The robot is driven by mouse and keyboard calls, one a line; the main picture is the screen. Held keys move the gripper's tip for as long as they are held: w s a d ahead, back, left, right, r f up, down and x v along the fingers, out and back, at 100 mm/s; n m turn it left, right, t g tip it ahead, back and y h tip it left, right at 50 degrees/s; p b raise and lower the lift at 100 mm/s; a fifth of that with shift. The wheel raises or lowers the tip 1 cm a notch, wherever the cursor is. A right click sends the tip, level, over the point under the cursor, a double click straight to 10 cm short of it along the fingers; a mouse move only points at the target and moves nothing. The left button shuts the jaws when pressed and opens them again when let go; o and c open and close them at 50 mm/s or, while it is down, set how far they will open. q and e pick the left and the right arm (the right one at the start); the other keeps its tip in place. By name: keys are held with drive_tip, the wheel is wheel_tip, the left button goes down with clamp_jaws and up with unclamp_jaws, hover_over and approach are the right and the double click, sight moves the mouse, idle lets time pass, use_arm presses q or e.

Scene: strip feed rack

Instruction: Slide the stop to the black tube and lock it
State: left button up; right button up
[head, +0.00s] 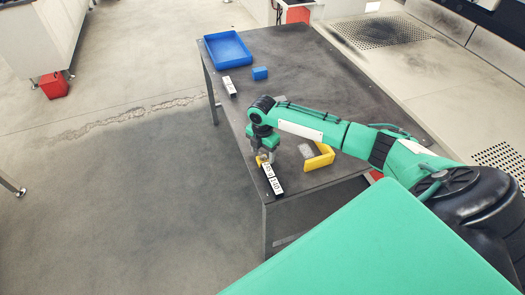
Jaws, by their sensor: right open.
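My right gripper (266,155) points down over the near left part of the dark table (300,60). It is open, but its fingers are small and partly hidden by my own wrist. Just below it lies a narrow dark rail with white number labels (273,182), close to the table's left edge. A small yellowish piece (261,160) shows at the rail's far end, beside the fingers; I cannot tell if they touch it. I cannot make out the stop, its lock or the black tube. My left gripper is not in view.
A yellow angled holder (322,157) stands right of the gripper, with a pale clear piece beside it. A blue tray (228,48), a small blue block (260,73) and another labelled strip (229,85) are at the far left. The table's middle is clear.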

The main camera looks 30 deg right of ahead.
drive_tip(key=c, duration=1)
drive_tip(key=shift+r, duration=0.1)
